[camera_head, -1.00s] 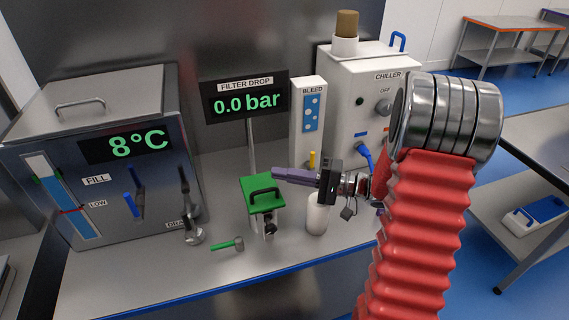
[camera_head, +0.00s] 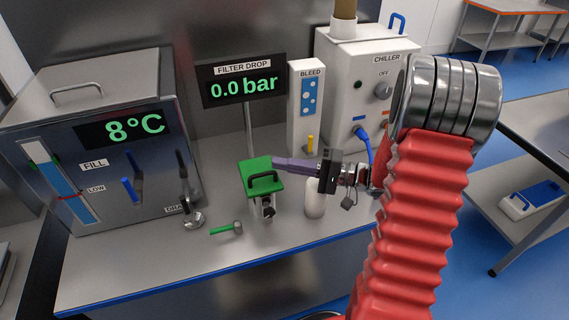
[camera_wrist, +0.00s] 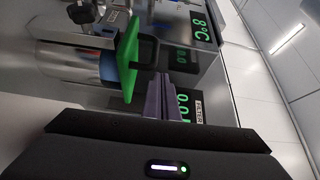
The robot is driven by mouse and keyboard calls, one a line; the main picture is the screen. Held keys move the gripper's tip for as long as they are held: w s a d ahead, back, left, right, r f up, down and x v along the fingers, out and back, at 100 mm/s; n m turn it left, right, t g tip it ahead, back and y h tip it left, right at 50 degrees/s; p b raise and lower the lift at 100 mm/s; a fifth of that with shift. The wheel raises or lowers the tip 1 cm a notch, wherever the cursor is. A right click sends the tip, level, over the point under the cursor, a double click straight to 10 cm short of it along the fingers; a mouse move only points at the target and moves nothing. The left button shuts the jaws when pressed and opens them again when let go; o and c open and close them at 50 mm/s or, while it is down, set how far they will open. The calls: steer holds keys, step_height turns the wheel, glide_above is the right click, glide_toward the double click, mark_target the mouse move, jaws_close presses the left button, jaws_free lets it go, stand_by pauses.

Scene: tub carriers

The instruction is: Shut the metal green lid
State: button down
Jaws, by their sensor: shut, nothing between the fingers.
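The green lid (camera_head: 258,167) with a dark arched handle sits over a small metal housing on the bench, under the pressure display. It also shows in the wrist view (camera_wrist: 127,60), edge-on and slanted, with its dark handle toward my fingers. I cannot tell whether the lid is fully seated or slightly raised. My gripper (camera_head: 275,162) has purple fingers held together with nothing between them. The tips are at the lid's right back corner in the head view, close to it; contact is unclear. The fingers also show in the wrist view (camera_wrist: 165,98).
A steel tank (camera_head: 80,130) with an 8°C display stands left. A white bottle (camera_head: 314,198) stands right of the lid. The bleed column (camera_head: 306,95) and chiller (camera_head: 350,85) are behind.

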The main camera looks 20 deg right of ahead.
steer(key=v, duration=1.3)
steer(key=shift+s+d, duration=0.15)
steer(key=shift+s, duration=0.05)
steer(key=shift+f, duration=0.1)
steer(key=s+a+f+m+g+h, duration=0.3)
steer(key=s+a+f+g+h, duration=0.4)
steer(key=s+g, duration=0.25)
steer(key=s+a+r+n+t+h, duration=0.1)
steer(key=a+r+n+h, duration=0.3)
steer(key=r, duration=0.4)
steer(key=s+a+r+n+t+h, duration=0.2)
steer(key=a+r+n+t+h, duration=0.1)
steer(key=a+r+n, duration=0.2)
steer(key=a+r, duration=0.2)
steer(key=a, duration=0.1)
steer(key=shift+a+r+n+h, duration=0.25)
steer(key=shift+r+n+h, duration=0.1)
steer(key=shift+n+h, duration=0.05)
